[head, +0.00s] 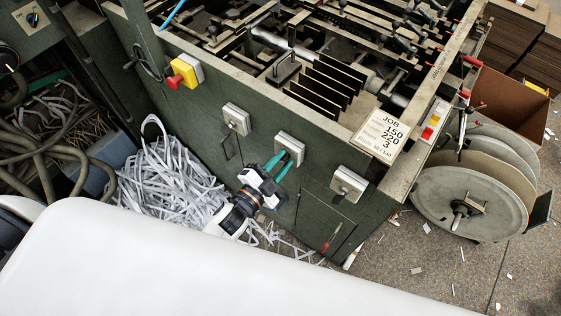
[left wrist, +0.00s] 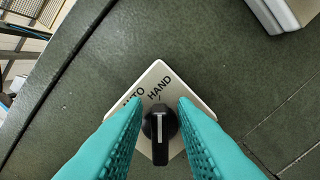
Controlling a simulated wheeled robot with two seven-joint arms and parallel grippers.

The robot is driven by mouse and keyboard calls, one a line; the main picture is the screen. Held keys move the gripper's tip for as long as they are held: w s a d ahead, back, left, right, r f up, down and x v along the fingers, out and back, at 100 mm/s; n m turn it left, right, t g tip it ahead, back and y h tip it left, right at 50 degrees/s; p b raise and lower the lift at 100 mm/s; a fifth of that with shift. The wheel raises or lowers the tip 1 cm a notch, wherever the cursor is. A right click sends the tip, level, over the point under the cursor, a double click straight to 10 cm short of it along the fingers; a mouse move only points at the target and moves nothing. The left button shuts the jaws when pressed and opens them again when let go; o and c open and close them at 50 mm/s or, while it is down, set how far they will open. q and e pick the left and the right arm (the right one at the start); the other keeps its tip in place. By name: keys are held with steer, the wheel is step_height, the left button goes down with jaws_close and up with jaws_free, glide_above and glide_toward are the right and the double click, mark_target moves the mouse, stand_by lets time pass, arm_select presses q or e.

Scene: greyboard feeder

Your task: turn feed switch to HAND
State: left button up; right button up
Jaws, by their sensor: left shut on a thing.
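The feed switch is a black knob (left wrist: 160,133) with a white line on a pale square plate (left wrist: 157,72). In the left wrist view the plate reads AUTO, partly covered by a finger, and HAND. The knob's white line points up in that picture, towards HAND. My left gripper (left wrist: 160,108) has its teal fingers on both sides of the knob, shut on it. In the head view my left gripper (head: 279,163) is at the middle switch plate (head: 290,143) on the green machine front, and hides its knob. My right gripper is not in view.
Similar switch plates sit left (head: 236,119) and right (head: 348,184) on the machine front. A yellow box with a red button (head: 185,71) is further left. Shredded paper (head: 170,185) heaps below. A large reel (head: 468,197) stands right. A white surface (head: 200,265) fills the foreground.

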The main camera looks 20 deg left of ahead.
arm_select(q)
steer(key=shift+f, duration=0.1)
steer(key=o, duration=0.7)
steer(key=b+v, duration=0.2)
steer(key=v, duration=1)
steer(key=shift+b, duration=0.35)
